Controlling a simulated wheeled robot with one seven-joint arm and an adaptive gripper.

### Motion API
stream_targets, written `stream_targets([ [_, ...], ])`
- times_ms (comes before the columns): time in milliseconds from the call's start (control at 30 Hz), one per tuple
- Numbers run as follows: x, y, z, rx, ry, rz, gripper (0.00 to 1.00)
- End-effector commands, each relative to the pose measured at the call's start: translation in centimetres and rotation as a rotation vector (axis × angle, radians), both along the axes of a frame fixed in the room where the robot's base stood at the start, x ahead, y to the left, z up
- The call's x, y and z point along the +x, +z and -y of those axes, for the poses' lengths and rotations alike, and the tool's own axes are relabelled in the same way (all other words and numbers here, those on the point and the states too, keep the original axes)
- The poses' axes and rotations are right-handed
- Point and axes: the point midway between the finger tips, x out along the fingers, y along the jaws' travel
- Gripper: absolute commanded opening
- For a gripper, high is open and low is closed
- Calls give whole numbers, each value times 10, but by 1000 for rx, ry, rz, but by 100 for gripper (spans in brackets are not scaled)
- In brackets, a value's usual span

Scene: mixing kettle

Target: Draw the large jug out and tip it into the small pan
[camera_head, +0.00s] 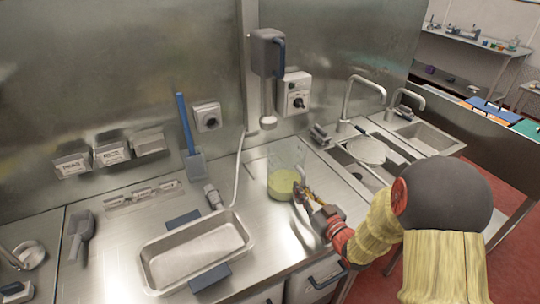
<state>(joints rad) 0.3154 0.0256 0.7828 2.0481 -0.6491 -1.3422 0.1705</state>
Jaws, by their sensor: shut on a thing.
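The large jug (283,184) is clear, with yellow-green liquid in its lower part. It stands upright on or just above the steel counter, below the wall-mounted mixer; I cannot tell whether it touches the counter. My gripper (302,194) reaches in from the right and is shut on the jug's right side. The fingertips are small here and partly hidden by the wrist. A shallow rectangular steel pan (195,252) sits to the left and nearer, empty, with blue pads at its long sides. I take it for the small pan.
A mixer head (268,53) and control box (293,94) hang on the back wall. A grey nozzle tool (213,196) with a hose lies between jug and pan. A blue-handled scraper (190,140) hangs behind. Sinks with taps (361,100) are right; a grey scoop (79,234) lies left.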

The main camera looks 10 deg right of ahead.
Motion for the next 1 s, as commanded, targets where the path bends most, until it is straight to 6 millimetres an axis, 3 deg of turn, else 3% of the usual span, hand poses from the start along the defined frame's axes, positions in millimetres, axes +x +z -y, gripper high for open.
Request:
stream_targets([
  [300,1,1,0,-1,0,4,0],
  [333,1,1,0,-1,0,3,10],
  [600,0,0,0,0,0,1,26],
  [700,0,0,0,0,0,1,31],
  [900,0,-1,0,0,0,0,31],
  [1000,-1,-3,0,0,0,-5,36],
])
